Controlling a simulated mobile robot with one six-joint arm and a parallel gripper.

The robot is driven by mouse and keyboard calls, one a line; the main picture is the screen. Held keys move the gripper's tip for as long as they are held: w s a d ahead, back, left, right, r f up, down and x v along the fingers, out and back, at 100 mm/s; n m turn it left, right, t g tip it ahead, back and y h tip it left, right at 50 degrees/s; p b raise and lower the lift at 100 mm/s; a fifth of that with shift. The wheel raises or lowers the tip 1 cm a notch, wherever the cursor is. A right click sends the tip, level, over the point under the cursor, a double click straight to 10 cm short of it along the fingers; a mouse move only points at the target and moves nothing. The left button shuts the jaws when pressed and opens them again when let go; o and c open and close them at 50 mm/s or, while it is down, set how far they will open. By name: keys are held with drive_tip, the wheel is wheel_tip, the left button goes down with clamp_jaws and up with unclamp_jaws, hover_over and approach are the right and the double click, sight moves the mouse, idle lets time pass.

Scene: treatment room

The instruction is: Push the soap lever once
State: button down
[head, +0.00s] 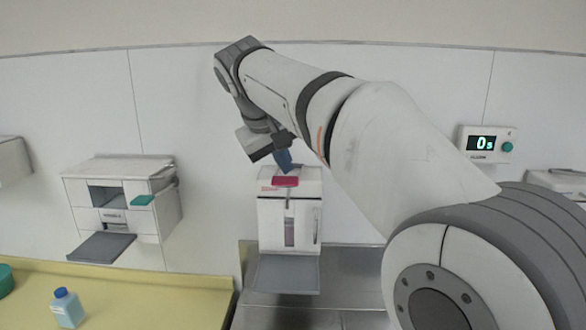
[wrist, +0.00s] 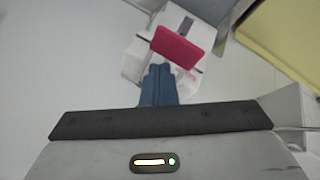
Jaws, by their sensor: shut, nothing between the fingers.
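The soap dispenser (head: 290,222) is a white wall box with a dark window slot and a grey drip tray (head: 285,273) below it. Its red lever (head: 285,181) sits at the top front. The red lever also shows in the wrist view (wrist: 177,47), just beyond my fingertips. My gripper (head: 289,167) is shut and empty, its blue fingers pointing down just above the lever. In the wrist view my gripper (wrist: 159,70) overlaps the dispenser's white top. I cannot tell whether the fingertips touch the lever.
A second wall dispenser (head: 120,193) with a green lever and grey tray is on the left. A blue bottle (head: 67,309) stands on the yellow counter (head: 150,300). A metal sink surface (head: 350,285) lies below the soap dispenser. A timer (head: 486,144) hangs at right.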

drive_tip(key=shift+s+f+b, duration=0.1)
drive_tip(key=shift+f+b, duration=0.25)
drive_tip(key=shift+f, duration=0.15)
drive_tip(key=shift+r, duration=0.1)
idle(0.7)
drive_tip(key=shift+w+r+p, duration=0.25)
drive_tip(key=shift+r+p, duration=0.7)
drive_tip(key=shift+p, duration=0.15)
drive_tip(key=shift+w+r+p, duration=0.25)
drive_tip(key=shift+r+p, duration=0.65)
drive_tip(key=shift+p, duration=0.2)
drive_tip(key=r+p, duration=0.2)
drive_tip(key=w+r+p, duration=0.1)
drive_tip(key=r+p, duration=0.2)
drive_tip(key=shift+w, duration=0.1)
